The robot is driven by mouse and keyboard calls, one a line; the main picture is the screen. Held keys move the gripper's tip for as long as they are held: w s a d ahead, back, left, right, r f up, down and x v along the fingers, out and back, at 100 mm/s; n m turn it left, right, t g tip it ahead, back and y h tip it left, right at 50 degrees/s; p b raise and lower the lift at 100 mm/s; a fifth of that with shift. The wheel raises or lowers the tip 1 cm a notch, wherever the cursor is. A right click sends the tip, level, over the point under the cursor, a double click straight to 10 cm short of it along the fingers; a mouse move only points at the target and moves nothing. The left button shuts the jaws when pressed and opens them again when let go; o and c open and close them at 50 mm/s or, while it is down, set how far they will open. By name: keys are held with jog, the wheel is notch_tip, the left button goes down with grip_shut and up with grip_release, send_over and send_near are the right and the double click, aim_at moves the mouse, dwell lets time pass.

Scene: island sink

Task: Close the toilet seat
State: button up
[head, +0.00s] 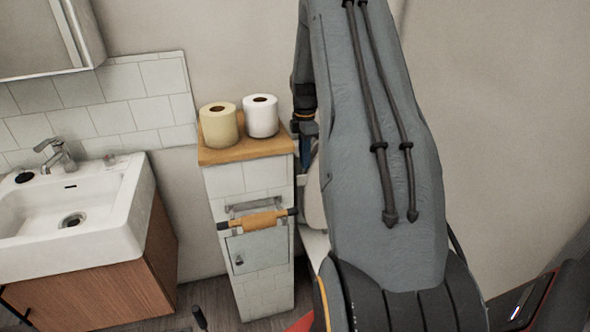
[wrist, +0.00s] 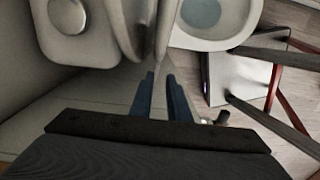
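In the wrist view, the toilet bowl (wrist: 204,22) shows at the top right, open from above. The toilet seat (wrist: 165,22) and lid (wrist: 136,22) stand raised, seen nearly edge-on, between the bowl and the cistern (wrist: 72,18). My gripper (wrist: 161,78) has its two blue fingers apart, just below the raised seat and lid. A pale strip shows between the fingers; I cannot tell whether they touch it. In the head view, my gripper (head: 308,143) is partly visible beside the tiled column, and my arm hides most of the toilet (head: 314,205).
A tiled column (head: 248,195) with a wooden top holds a yellowish roll (head: 218,126) and a white roll (head: 261,117). A paper holder (head: 256,221) sticks out of its front. A sink (head: 70,215) stands left. A wall (head: 500,120) is on the right.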

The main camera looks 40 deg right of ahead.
aim_at(304, 175)
jog(key=shift+w+d+f, duration=0.1)
jog(key=shift+w+d, duration=0.05)
jog(key=shift+w, duration=0.05)
jog(key=shift+f, duration=0.2)
jog(key=shift+f+p, duration=0.8)
jog(key=shift+f, duration=2.8)
grip_shut()
